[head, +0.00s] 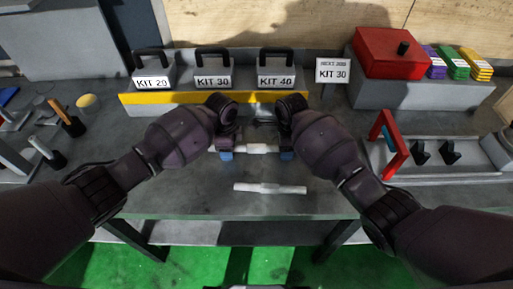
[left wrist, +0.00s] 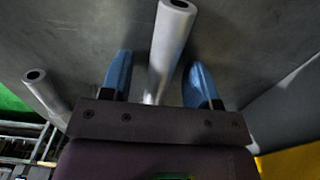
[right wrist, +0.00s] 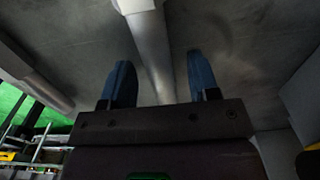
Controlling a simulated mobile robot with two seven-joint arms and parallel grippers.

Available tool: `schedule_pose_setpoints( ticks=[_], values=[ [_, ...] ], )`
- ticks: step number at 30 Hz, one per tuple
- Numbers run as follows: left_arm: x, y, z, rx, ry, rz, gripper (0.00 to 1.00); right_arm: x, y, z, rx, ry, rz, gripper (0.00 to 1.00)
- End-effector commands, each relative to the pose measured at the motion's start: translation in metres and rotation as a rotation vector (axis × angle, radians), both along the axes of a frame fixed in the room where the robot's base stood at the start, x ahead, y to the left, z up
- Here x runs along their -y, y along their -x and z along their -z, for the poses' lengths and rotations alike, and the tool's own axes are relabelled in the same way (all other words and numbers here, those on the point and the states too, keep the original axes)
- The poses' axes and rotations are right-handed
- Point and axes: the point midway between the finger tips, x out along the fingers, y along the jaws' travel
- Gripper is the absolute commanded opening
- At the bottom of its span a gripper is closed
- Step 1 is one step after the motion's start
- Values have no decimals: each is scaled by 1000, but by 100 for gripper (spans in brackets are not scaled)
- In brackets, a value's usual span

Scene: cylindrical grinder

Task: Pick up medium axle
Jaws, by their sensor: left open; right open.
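One light metal axle (head: 258,149) lies crosswise on the grey bench between my two grippers. A second axle (head: 270,188) lies nearer the bench's front edge. No label shows which is the medium one. My left gripper (head: 226,154) is open at the first axle's left end. In the left wrist view that axle (left wrist: 168,45) runs between the blue fingers, with gaps on both sides. My right gripper (head: 287,154) is open at its right end. In the right wrist view the axle (right wrist: 150,45) passes between the fingers, nearer the left one.
A red box (head: 390,52) stands back right. A red-handled tray (head: 440,172) is at right, hand tools (head: 66,117) at left. The front bench strip is mostly clear.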

Motion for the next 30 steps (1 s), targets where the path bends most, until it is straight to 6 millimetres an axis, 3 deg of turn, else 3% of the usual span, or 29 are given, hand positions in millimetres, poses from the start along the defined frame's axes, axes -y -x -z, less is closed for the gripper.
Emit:
schedule_pose_setpoints(
  ticks=[3, 14, 30],
  values=[
    [0, 0, 0, 0, 0, 0, 54, 0, 0, 0, 0, 0, 0, 54],
    [0, 0, 0, 0, 0, 0, 0, 0, 0, 0, 0, 0, 0, 0],
    [0, -1, -2, 2, 0, 0, 0, 0, -1, -2, 2, 0, 0, 0]
  ],
)
